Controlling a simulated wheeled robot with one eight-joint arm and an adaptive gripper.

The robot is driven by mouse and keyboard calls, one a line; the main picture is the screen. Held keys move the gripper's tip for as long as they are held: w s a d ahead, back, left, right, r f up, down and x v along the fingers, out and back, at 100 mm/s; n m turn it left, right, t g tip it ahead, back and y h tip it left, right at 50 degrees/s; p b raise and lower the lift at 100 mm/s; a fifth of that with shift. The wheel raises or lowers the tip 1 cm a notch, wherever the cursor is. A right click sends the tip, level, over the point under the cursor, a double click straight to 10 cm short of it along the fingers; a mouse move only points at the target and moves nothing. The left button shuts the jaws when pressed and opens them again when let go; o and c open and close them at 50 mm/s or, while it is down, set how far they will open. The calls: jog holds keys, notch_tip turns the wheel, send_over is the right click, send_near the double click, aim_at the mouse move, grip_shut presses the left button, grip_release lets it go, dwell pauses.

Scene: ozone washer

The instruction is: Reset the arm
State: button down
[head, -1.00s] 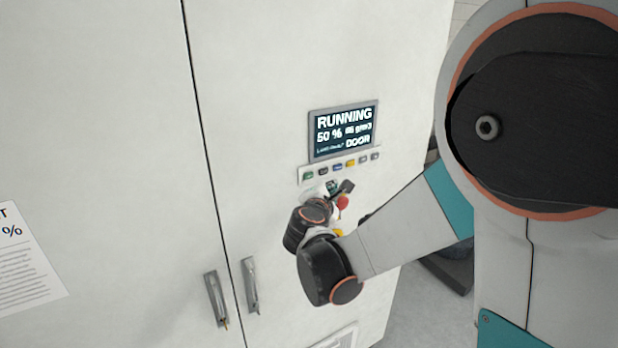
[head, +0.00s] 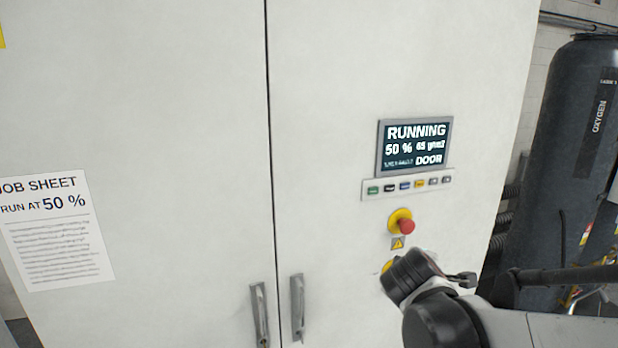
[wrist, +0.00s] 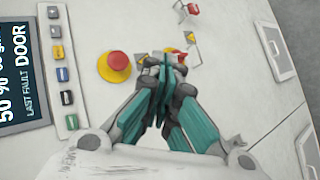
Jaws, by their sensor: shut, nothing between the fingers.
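My gripper (wrist: 163,75) is shut and empty in the wrist view, its teal fingers together in front of the cabinet's control area. In the head view my arm reaches in from the lower right, and its dark wrist is below the red emergency button (head: 406,226); the fingertips are hard to make out there. The red button on its yellow base also shows in the wrist view (wrist: 118,62), left of the fingers. A yellow part on the panel is partly hidden behind my wrist. The display (head: 413,146) reads RUNNING, 50 % and DOOR.
The white cabinet (head: 170,130) has two door handles (head: 297,305) and a job sheet (head: 58,232) reading RUN AT 50 %. A row of coloured buttons (head: 408,185) lies under the display. A dark oxygen cylinder (head: 570,150) stands at the right.

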jog(key=s+a+f+m+g+y+b, duration=0.1)
jog(key=s+a+f+m+y+b, duration=0.1)
jog(key=s+f+m+b, duration=0.3)
jog(key=s+a+f+m+g+y+b, duration=0.2)
jog(key=s+f+m+b, duration=0.4)
jog(key=s+f+b, duration=0.7)
jog(key=s+f+y, duration=0.1)
jog(key=s+f, duration=0.2)
jog(key=f, duration=0.2)
jog(key=shift+a+f+y+b, duration=0.25)
jog(key=shift+a+y+b, duration=0.05)
jog(key=shift+b, duration=0.05)
jog(key=shift+s, duration=0.1)
